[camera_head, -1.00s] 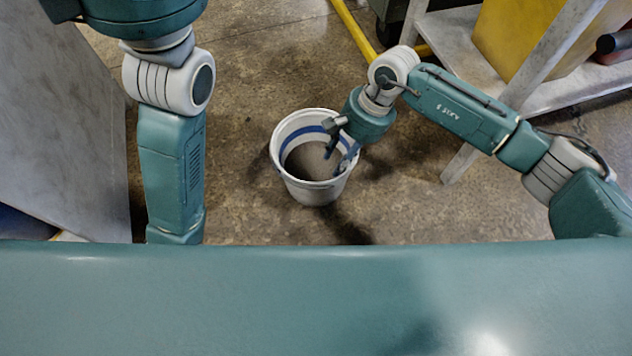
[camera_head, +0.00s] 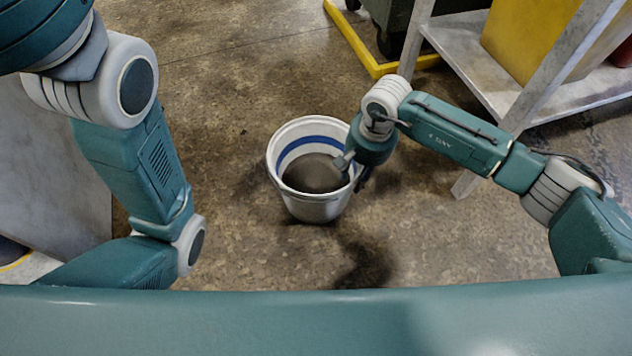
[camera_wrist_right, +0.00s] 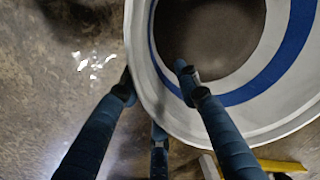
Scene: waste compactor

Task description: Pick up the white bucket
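The white bucket (camera_head: 312,208) stands upright on the floor in the middle of the head view. A blue band runs around its inner wall, and dark grey material shows inside. My right gripper (camera_head: 353,172) is at the bucket's right rim. In the right wrist view the bucket rim (camera_wrist_right: 140,55) passes between my right gripper's fingers (camera_wrist_right: 155,78). One finger is inside the bucket; the others are outside, one close to or touching the outer wall. A gap shows between the inside finger and the wall. My left gripper is out of view; only my left arm shows.
A grey shelf frame (camera_head: 470,60) with a yellow box (camera_head: 530,35) stands at the upper right. A yellow floor bar (camera_head: 355,40) and a dark wheeled bin (camera_head: 395,20) are at the top. A grey panel (camera_head: 50,170) stands at the left. Floor around the bucket is clear.

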